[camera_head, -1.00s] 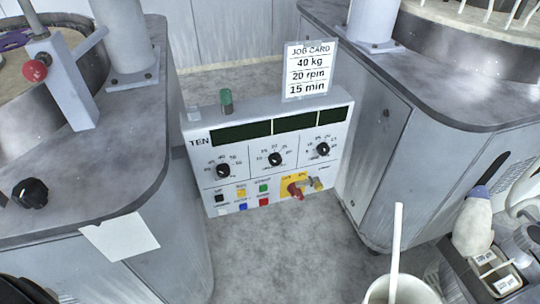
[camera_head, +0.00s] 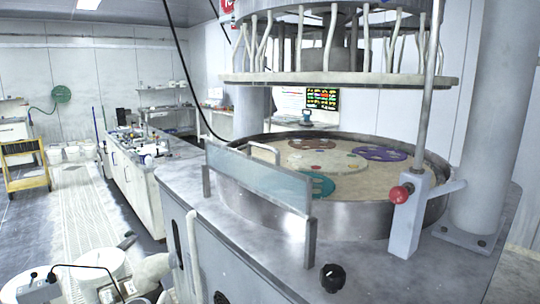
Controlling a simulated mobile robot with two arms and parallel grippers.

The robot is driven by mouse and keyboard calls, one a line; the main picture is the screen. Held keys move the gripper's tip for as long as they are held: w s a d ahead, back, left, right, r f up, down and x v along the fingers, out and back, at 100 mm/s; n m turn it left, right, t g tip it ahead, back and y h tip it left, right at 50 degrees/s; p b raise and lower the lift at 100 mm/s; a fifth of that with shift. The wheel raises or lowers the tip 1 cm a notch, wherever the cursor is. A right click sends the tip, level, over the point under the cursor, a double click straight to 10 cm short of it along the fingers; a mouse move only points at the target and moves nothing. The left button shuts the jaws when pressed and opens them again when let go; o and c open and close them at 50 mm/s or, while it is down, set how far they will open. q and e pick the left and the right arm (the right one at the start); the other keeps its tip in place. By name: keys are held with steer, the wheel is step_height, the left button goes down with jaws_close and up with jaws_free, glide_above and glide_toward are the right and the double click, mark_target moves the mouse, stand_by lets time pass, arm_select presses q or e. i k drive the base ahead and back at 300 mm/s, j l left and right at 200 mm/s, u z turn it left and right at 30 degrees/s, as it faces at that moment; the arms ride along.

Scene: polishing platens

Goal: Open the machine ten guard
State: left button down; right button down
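The guard (camera_head: 258,180) is a clear, bluish panel held upright between two short grey posts at the front left of the round polishing platen (camera_head: 335,225). A pale bar handle (camera_head: 264,149) shows near the panel's top edge. The panel stands across the platen's near-left rim. No machine number is readable on this machine in this view. I make out neither gripper, and nothing is seen touching the guard.
A black knob (camera_head: 333,277) sits on the front deck. An upper plate (camera_head: 340,78) with hoses hangs above. A long bench (camera_head: 135,175) and a yellow cart (camera_head: 24,165) are at left, with floor between.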

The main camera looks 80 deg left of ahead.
mark_target(306, 215)
steer(key=u, duration=2.75)
steer(key=i+j, duration=0.1)
steer(key=i, duration=0.3)
